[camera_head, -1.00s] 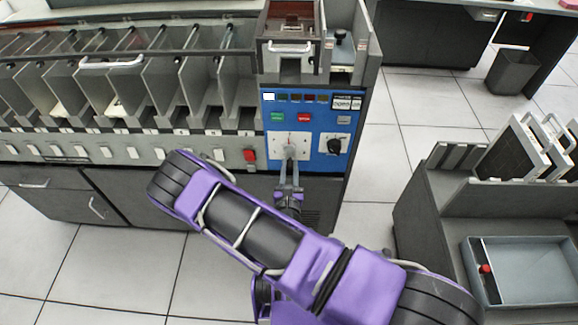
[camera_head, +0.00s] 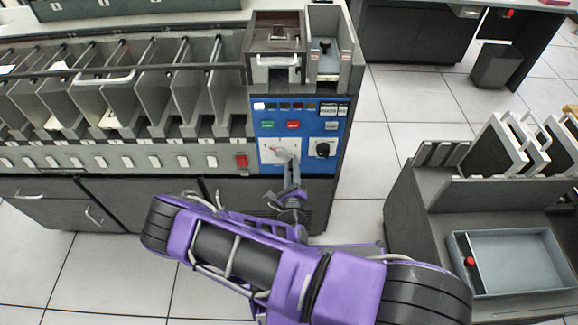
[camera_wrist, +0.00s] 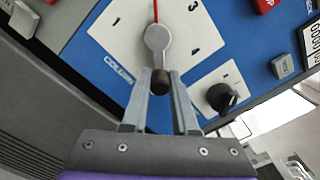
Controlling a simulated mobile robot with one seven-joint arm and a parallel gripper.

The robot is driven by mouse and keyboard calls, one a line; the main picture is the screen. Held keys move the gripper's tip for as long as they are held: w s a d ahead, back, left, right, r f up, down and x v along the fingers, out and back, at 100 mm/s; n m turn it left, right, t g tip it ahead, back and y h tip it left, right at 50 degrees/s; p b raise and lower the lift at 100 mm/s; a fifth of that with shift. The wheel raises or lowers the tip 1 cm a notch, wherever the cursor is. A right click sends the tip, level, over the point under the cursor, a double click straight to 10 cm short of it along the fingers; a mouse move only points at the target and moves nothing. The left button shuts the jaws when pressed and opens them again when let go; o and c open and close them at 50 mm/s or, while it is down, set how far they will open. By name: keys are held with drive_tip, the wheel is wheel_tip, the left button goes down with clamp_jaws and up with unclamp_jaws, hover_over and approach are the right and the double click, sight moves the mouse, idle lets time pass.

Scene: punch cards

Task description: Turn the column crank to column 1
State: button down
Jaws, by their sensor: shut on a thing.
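The column crank (camera_head: 283,154) sits on a white plate (camera_head: 267,157) on the blue panel. In the wrist view it is a grey arm (camera_wrist: 157,40) with a dark knob (camera_wrist: 160,84) at its near end. Its red pointer runs up out of the frame, between the printed 1 at left and the 3 at upper right. In the head view the red pointer leans to the upper left. My gripper (camera_wrist: 161,80), also in the head view (camera_head: 289,166), is shut on the crank knob, one finger on each side.
A black rotary knob (camera_head: 322,149) on its own white plate is just right of the crank, close to my right finger. Green (camera_head: 267,125) and red (camera_head: 293,125) buttons are above. Card pockets line the left; a grey tray (camera_head: 540,236) stands at right.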

drive_tip(key=n, duration=0.2)
drive_tip(key=r+n+p, duration=0.1)
drive_tip(key=shift+s+d+r+n, duration=0.1)
drive_tip(key=shift+d+r+n, duration=0.1)
drive_tip(key=shift+d+n, duration=0.2)
drive_tip(key=n, duration=0.1)
drive_tip(key=r+n+p, duration=0.1)
drive_tip(key=n, duration=0.1)
drive_tip(key=shift+d+r+n+p, duration=0.1)
drive_tip(key=shift+r+n+p, duration=0.1)
drive_tip(key=shift+n+p, duration=0.1)
drive_tip(key=n, duration=0.2)
drive_tip(key=r+n+p, duration=0.1)
drive_tip(key=n, duration=0.1)
drive_tip(key=r+n, duration=0.1)
drive_tip(key=shift+a+n, duration=0.3)
drive_tip(key=shift+n, duration=0.1)
drive_tip(key=c, duration=0.7)
unclamp_jaws()
drive_tip(key=s, duration=1.7)
drive_tip(key=shift+s+a, duration=0.15)
drive_tip(key=shift+a, duration=0.2)
